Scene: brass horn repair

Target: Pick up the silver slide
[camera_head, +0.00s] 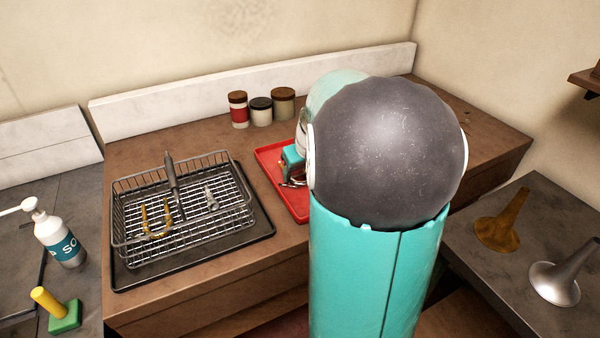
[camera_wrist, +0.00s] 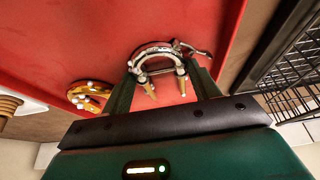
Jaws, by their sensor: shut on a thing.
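The silver slide (camera_wrist: 158,48) is a U-shaped tube with brass-coloured ends, seen in the wrist view over the red tray (camera_wrist: 60,40). My gripper (camera_wrist: 162,70) has its two dark fingers on either side of the slide and is shut on it. I cannot tell whether the slide touches the tray or hangs just above it. In the head view my gripper (camera_head: 292,162) is at the red tray (camera_head: 268,153), with a bit of silver metal below it. My arm hides most of that tray there.
A brass piece (camera_wrist: 90,95) lies on the tray beside the slide. A wire basket (camera_head: 130,228) with a few parts stands on a black tray left of the red tray. Several jars (camera_head: 261,110) stand behind. Two horn bells (camera_head: 498,232) stand on the right-hand bench.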

